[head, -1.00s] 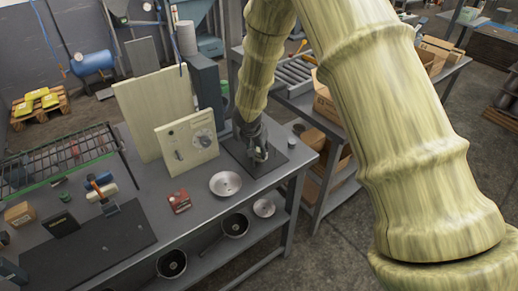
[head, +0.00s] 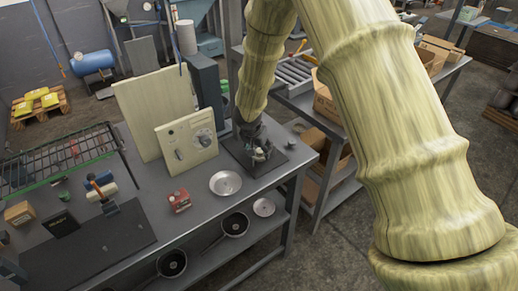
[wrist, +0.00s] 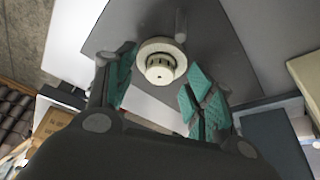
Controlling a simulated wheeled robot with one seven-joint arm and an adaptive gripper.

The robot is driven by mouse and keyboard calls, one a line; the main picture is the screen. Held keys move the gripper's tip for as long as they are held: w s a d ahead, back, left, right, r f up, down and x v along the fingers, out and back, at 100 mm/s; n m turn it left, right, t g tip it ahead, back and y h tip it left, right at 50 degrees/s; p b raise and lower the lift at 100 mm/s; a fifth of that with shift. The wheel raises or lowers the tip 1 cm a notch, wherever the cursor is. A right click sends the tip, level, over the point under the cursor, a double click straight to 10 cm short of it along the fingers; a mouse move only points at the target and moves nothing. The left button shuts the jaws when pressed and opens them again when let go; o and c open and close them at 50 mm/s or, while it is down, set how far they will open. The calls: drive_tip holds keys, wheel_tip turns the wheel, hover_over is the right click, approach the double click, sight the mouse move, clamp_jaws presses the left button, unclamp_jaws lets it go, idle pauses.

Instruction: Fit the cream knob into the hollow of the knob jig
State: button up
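The cream knob (wrist: 160,66) shows in the wrist view as a round, ribbed piece with a pale, wider ring around it. It lies between and beyond my open fingers, with a visible gap on both sides. My gripper (head: 260,153) is low over the dark plate (head: 285,163) at the table's right end. Its teal pads are spread apart in the wrist view. A short grey post (wrist: 180,26) stands close to the knob on that plate. I cannot make out the jig's hollow or tell how the knob sits in it.
A cream panel with dials (head: 188,142) stands left of my gripper, before a taller pale board (head: 150,110). A small grey cup-like thing (head: 299,128) stands near the back right corner.

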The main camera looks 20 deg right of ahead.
drive_tip(key=shift+r, duration=0.1)
drive_tip(key=v, duration=1.1)
drive_tip(key=shift+r, duration=0.4)
drive_tip(key=shift+s+f, duration=0.1)
